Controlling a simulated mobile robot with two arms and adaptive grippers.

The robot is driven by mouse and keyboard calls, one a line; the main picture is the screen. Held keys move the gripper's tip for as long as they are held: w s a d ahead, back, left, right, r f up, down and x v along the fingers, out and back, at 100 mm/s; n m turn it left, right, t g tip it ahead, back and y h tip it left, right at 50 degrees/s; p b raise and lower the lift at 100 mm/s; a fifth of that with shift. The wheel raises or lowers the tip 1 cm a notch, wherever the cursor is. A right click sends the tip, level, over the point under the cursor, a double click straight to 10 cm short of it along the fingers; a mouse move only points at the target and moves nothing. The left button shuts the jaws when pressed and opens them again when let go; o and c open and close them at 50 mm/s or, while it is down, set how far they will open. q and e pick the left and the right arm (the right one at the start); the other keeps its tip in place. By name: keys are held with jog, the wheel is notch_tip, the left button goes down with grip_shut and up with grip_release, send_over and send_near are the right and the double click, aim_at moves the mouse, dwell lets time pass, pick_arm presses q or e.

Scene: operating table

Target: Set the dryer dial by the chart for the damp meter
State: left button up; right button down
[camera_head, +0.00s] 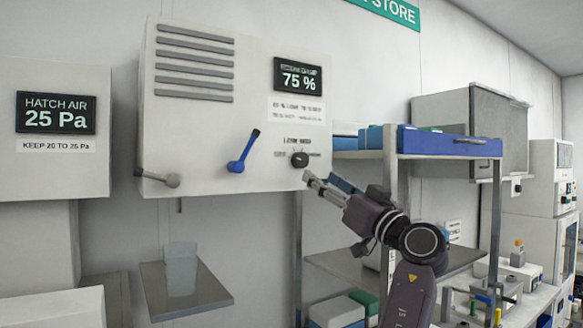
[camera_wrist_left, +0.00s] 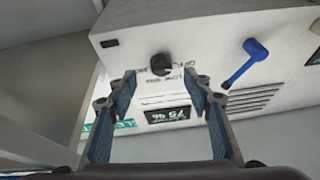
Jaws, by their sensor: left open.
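The dryer box (camera_head: 205,125) hangs on the wall. Its damp meter (camera_head: 298,76) reads 75 %. The two-line chart (camera_head: 297,110) below the meter is too blurred to read surely. The dark dial (camera_head: 299,160) sits low on the box front, with small marks around it. I cannot tell its setting. My left gripper (camera_head: 318,181) is open and empty, just below and in front of the dial. In the left wrist view, turned upside down, the dial (camera_wrist_left: 161,64) shows beyond and between the open fingers (camera_wrist_left: 163,88), apart from them. The meter (camera_wrist_left: 168,115) also shows there.
A blue lever (camera_head: 241,155) sits left of the dial, with a grey lever (camera_head: 160,178) further left. A cup (camera_head: 181,270) stands on a small shelf (camera_head: 212,290) below. A metal rack (camera_head: 390,170) stands close on the right. A HATCH AIR panel (camera_head: 56,112) is at far left.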

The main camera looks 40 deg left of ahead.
aim_at(303, 162)
pick_arm(q)
jog(key=a+r+p, duration=0.1)
jog(key=w+a+r+p, duration=0.1)
jog(key=a+r+p, duration=0.1)
jog(key=shift+r, duration=0.15)
jog(key=shift+w+a+r+p, duration=0.1)
jog(key=shift+w+a+p, duration=0.15)
jog(key=shift+a, duration=0.4)
jog(key=shift+w+a+p, duration=0.15)
jog(key=shift+w+a, duration=0.05)
jog(key=shift+a, duration=0.4)
jog(key=shift+w+a, duration=0.1)
jog(key=shift+a, duration=0.25)
jog(key=shift+d, duration=0.15)
jog(key=c, duration=1.1)
jog(key=shift+c, duration=0.2)
pick_arm(e)
jog(key=r, duration=0.1)
jog(key=d+r, duration=0.2)
jog(key=shift+s+r, duration=0.15)
jog(key=shift+r, duration=0.25)
